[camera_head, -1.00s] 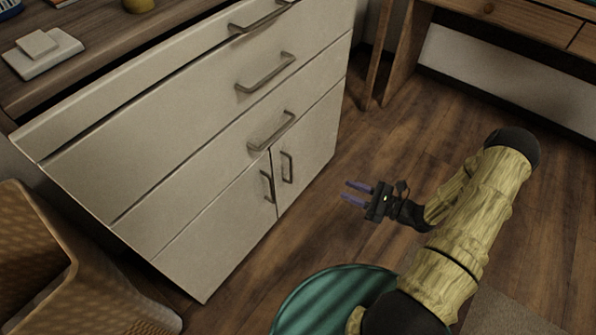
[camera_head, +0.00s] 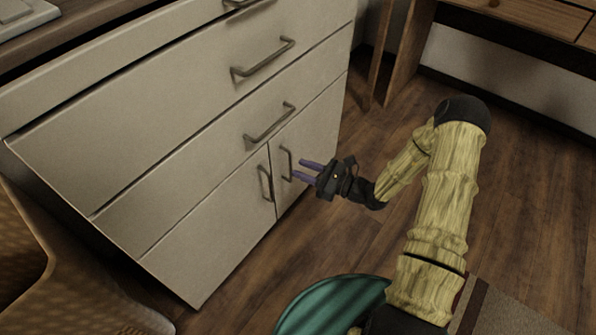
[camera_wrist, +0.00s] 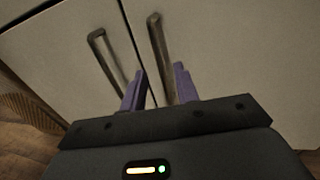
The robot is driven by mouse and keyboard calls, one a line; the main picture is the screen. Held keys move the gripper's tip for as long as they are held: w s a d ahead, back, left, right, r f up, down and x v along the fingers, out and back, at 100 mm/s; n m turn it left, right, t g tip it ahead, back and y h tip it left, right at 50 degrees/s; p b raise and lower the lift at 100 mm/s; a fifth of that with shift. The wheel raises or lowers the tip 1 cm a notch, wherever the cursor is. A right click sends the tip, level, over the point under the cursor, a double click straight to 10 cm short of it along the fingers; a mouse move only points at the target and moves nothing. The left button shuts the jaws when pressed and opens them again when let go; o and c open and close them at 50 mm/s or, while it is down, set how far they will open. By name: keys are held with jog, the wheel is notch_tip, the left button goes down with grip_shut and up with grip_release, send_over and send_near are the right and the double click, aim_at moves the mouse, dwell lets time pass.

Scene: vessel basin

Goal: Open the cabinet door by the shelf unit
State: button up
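The cabinet is a pale cream unit with drawers above and two low doors. The left door (camera_head: 215,236) and the right door (camera_head: 312,135) are both shut. The right door's upright bar handle (camera_head: 286,163) is just left of my gripper's fingertips; the left door's handle (camera_head: 265,183) is farther left. My gripper (camera_head: 301,170) is open, with two purple fingers pointing at the right door. In the wrist view, the right handle (camera_wrist: 159,55) runs down toward the gap between the fingers (camera_wrist: 158,85), and the left handle (camera_wrist: 104,56) lies left of them. I cannot tell whether the fingers touch the handle.
A wicker chair or basket (camera_head: 40,270) stands at the lower left, close to the cabinet's front. The wooden floor (camera_head: 352,225) before the right door is clear.

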jog(key=shift+x, duration=1.2)
jog(key=shift+c, duration=0.2)
grip_shut()
jog(key=shift+s+d, duration=0.1)
jog(key=shift+d, duration=0.05)
